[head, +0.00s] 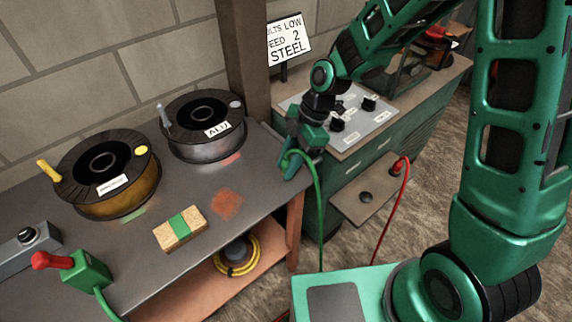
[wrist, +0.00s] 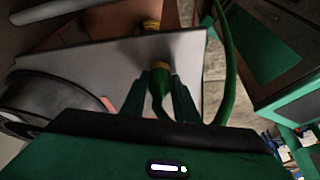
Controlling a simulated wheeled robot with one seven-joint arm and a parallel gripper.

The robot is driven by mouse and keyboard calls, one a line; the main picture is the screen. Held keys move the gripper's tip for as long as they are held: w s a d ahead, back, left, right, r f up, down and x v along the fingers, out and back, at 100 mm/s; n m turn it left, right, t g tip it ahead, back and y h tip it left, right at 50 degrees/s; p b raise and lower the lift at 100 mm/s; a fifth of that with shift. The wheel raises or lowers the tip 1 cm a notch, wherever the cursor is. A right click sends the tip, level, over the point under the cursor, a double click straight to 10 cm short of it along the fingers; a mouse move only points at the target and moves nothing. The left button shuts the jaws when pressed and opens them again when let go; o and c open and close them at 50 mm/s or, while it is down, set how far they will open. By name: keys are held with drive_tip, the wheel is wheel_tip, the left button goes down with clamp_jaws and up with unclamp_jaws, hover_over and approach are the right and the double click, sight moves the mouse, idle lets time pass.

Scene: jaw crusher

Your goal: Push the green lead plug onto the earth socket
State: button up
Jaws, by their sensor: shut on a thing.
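My gripper (head: 292,168) is shut on the green lead plug and hangs over the right edge of the grey bench. In the wrist view the plug (wrist: 160,80), green with a yellow-brass band, sits between the two fingers. In the head view the fingers mostly hide the plug. The green lead (head: 318,205) droops from my gripper toward the floor. A tan board (head: 350,212) juts from the green cabinet, right of and lower than my gripper. It carries a dark round socket (head: 366,197), apart from the plug; I cannot read whether it is the earth one.
A red lead plug (head: 398,167) is in the tan board, its cable hanging down. Open floor lies between bench and cabinet.

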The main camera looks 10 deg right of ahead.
sight(287, 160)
drive_tip(key=shift+r, duration=0.1)
drive_tip(key=shift+r, duration=0.7)
drive_tip(key=r, duration=0.3)
drive_tip(key=shift+s+a, duration=0.15)
drive_tip(key=shift+s, duration=0.05)
drive_tip(key=s+a+r, duration=0.1)
drive_tip(key=s+r, duration=0.1)
drive_tip(key=s, duration=0.1)
drive_tip(key=s+a+r, duration=0.2)
drive_tip(key=s, duration=0.1)
drive_tip(key=s+a+r, duration=0.2)
drive_tip(key=s, duration=0.2)
drive_tip(key=shift+a+r, duration=0.1)
drive_tip(key=shift+r, duration=0.1)
